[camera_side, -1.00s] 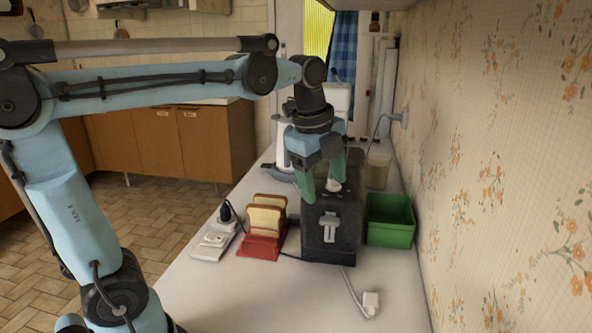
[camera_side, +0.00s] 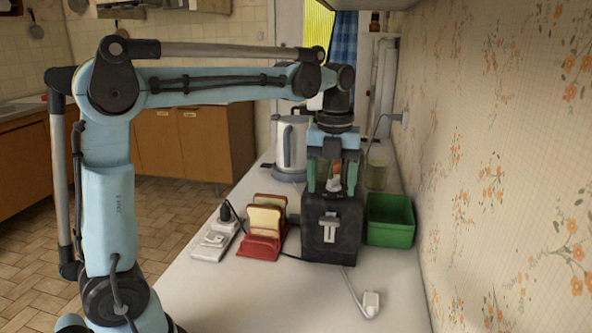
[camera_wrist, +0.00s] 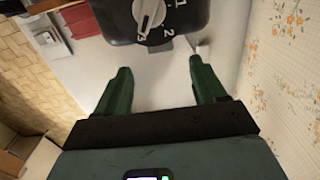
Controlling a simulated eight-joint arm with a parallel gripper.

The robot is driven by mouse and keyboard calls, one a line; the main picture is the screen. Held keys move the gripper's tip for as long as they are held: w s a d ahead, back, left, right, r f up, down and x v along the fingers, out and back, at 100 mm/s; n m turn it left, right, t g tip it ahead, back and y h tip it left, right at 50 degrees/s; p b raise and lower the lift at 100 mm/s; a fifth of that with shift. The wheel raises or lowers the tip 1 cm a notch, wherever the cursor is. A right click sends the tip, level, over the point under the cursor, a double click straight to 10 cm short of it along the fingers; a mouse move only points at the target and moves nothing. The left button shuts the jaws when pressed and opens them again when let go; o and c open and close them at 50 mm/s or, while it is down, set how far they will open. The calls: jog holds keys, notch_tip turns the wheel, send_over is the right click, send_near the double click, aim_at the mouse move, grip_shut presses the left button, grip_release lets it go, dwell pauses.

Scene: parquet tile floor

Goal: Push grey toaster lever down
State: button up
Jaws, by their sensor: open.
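The dark toaster (camera_side: 345,245) stands on the counter, with a light grey lever-like part (camera_side: 328,228) on its front, at about mid height. The wrist view shows the toaster (camera_wrist: 112,18) at the top edge, cut off, with a light grey knob (camera_wrist: 148,14) and the numbers 1, 2 and 3. My gripper (camera_side: 332,190) is open, with green fingers pointing down. In the side view its fingertips appear at the toaster's top edge, above the lever; their depth is unclear. The wrist view shows nothing between my fingers (camera_wrist: 157,85) but bare counter.
A red rack (camera_side: 260,247) with bread slices and a white power strip (camera_side: 215,240) are left of the toaster. A green bin (camera_side: 390,222) is close on its right, by the wall. A kettle (camera_side: 290,145) stands behind. A white plug (camera_side: 371,303) lies in front.

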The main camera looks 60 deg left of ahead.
aim_at(330, 219)
jog(key=shift+f, duration=3.6)
grip_shut()
